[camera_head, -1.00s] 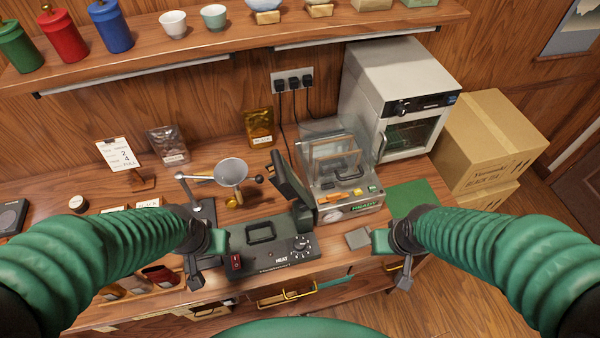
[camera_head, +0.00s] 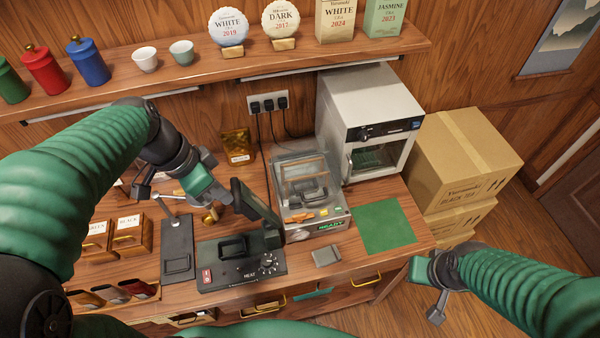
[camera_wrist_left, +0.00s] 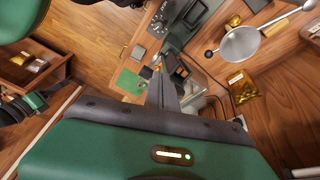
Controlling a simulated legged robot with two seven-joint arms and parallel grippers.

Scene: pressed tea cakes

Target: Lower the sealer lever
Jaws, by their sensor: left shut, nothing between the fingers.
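The black sealer (camera_head: 228,277) sits at the counter's front, with a red switch and a HEAT dial on its face. Its lever (camera_head: 255,207) is raised, slanting up and left from the hinge at the right end. My left gripper (camera_head: 222,202) is shut and empty, at the left of the lever's upper end; I cannot tell whether they touch. In the left wrist view the shut fingers (camera_wrist_left: 163,88) point toward the sealer (camera_wrist_left: 155,32). My right gripper (camera_head: 432,271) hangs off the counter's right front; its jaw state is unclear.
A clear-lidded machine marked READY (camera_head: 318,226) stands right of the lever. A grey block (camera_head: 326,256) and a green mat (camera_head: 388,227) lie to its front and right. A black stand (camera_head: 178,262) is left of the sealer. Cardboard boxes (camera_head: 460,160) stand right.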

